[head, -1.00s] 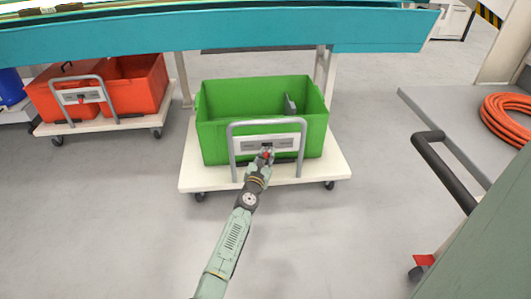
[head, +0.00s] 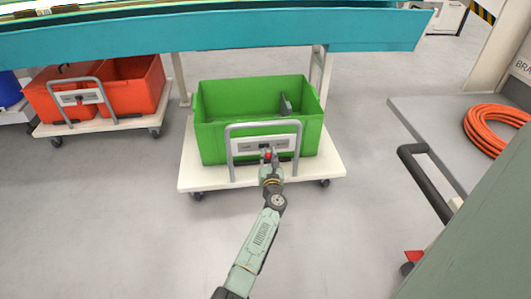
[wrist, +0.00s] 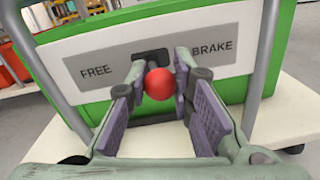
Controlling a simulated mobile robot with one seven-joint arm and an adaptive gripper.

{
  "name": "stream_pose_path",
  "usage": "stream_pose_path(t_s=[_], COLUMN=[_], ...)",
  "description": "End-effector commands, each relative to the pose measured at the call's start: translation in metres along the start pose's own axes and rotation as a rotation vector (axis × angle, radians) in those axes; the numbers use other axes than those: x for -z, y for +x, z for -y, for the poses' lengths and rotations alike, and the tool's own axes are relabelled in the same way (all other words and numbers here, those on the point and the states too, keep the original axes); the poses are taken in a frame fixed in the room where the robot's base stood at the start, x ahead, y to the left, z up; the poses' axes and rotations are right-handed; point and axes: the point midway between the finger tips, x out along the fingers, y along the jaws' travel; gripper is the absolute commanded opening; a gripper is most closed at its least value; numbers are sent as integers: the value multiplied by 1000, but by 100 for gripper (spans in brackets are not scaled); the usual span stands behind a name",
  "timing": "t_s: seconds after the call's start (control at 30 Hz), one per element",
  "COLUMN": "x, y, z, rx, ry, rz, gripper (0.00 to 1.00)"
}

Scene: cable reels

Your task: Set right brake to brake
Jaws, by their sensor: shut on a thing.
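The green bin (head: 225,140) sits on a white cart (head: 200,182) with a grey push bar (head: 229,165). On the bar a pale panel (head: 245,145) carries a brake lever with a red ball knob (head: 268,155). In the wrist view the panel (wrist: 105,63) reads FREE at left and BRAKE at right. The knob (wrist: 159,84) stands in front of a short dark slot (wrist: 150,56), towards its right part. My gripper (head: 270,160) is shut on the knob, one finger on each side, also in the wrist view (wrist: 160,88). The lever's stem is mostly hidden.
Another cart (head: 100,125) with red bins (head: 135,85) stands at left. The floor before the cart is clear.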

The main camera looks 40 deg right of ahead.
Motion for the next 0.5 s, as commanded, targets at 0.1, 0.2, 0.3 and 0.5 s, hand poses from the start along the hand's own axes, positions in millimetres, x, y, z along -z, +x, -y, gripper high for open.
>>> stream_pose_path(t_s=[0.1, 0.2, 0.3, 0.5], x=[-3, -2, -3, -3], y=[1, 3, 4, 5], z=[9, 12, 13, 15], rx=[-81, -144, -197, -264], ry=[2, 1, 0, 1], rz=[-15, -26, -36, -50], gripper=[0, 0, 0, 0])
